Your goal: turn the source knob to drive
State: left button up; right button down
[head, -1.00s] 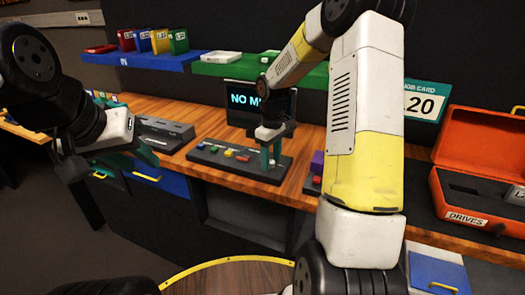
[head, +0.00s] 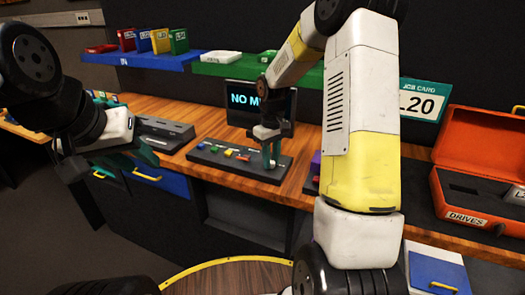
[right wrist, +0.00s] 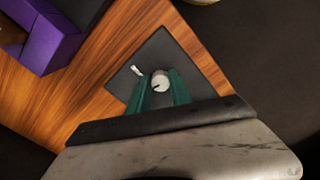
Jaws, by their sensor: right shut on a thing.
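The source knob (right wrist: 160,81) is a small pale round knob with a dark mark, seen from above in the right wrist view. It sits near the end of the dark control panel (head: 207,157). My right gripper (right wrist: 161,88) has its green fingers on either side of the knob, shut on it. In the head view my right gripper (head: 271,154) is upright at the panel's right end and hides the knob. A small white mark (right wrist: 137,70) lies on the panel beside the knob. My left gripper (head: 145,153) is in the air at the left, away from the panel; its finger gap is unclear.
A screen (head: 240,102) behind the panel is partly covered by my right arm. Several coloured controls (head: 229,153) line the panel. A purple object (right wrist: 42,38) stands nearby. An open orange case (head: 480,205) is at the right. A grey device (head: 163,133) sits at the left.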

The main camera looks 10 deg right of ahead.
jog(key=m, duration=0.4)
jog(key=shift+a+m, duration=0.1)
jog(key=shift+m, duration=0.2)
jog(key=m, duration=0.4)
jog(key=shift+m, duration=0.3)
jog(key=c, duration=1.2)
grip_release()
jog(key=shift+r, duration=0.15)
notch_tip(320, 180, up, 8)
jog(key=shift+f, duration=0.2)
